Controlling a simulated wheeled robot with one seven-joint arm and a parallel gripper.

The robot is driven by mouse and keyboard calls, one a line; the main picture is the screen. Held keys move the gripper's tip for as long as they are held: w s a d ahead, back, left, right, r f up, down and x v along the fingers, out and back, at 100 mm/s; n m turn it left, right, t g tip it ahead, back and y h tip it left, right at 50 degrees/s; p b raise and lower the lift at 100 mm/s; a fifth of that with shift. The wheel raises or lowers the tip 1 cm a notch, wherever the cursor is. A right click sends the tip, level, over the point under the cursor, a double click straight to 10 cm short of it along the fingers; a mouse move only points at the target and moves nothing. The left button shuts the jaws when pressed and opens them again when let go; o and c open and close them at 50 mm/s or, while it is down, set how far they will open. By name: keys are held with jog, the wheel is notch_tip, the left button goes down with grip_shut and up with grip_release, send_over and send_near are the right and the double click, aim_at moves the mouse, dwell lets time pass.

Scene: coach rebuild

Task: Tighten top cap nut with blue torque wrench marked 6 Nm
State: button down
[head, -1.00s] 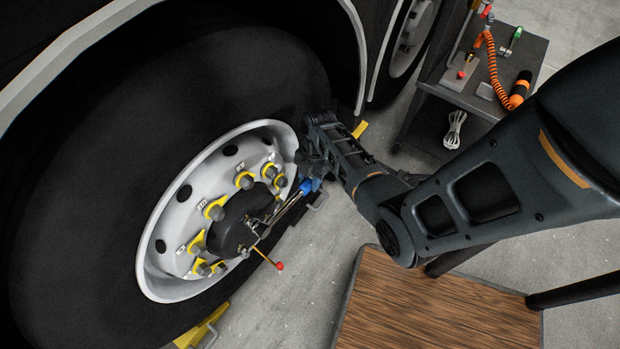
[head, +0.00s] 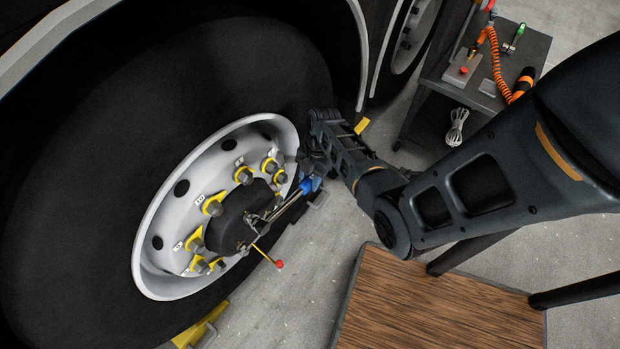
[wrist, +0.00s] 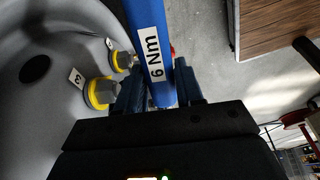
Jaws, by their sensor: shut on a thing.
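The blue torque wrench (wrist: 148,45) shows its "6 Nm" label in the wrist view. My gripper (wrist: 160,95) is shut on its blue handle. In the head view the blue handle (head: 309,185) is at the right edge of the wheel rim, with my gripper (head: 311,172) at it. The wrench's metal shaft (head: 288,206) slants down left to the hub cap (head: 240,215). Fittings at the hub cover the shaft's far end, so I cannot tell whether it sits on the top cap nut. The cap nut itself is not clearly visible.
Wheel nuts with yellow indicators (head: 212,205) ring the hub, beside numbered tags. A thin rod with a red knob (head: 279,264) sticks out below the hub. A wooden-topped platform (head: 430,305) stands at lower right. A dark cart (head: 530,60) with tools stands at upper right.

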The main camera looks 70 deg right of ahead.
jog(key=shift+a+f+y+b, duration=0.15)
jog(key=shift+f+y+b, duration=0.25)
jog(key=shift+f+b, duration=0.5)
jog(key=shift+a+f+b, duration=0.1)
jog(key=shift+f+b, duration=0.05)
jog(key=shift+b, duration=0.2)
jog(key=shift+w+a+f+t+y+b, duration=0.1)
jog(key=shift+a+f+t+y+b, duration=0.2)
jog(key=shift+f+y+b, duration=0.45)
jog(key=shift+f, duration=0.15)
jog(key=shift+a+f+y+b, duration=0.35)
jog(key=shift+f+b, duration=0.35)
jog(key=shift+b, duration=0.45)
jog(key=shift+f, duration=0.2)
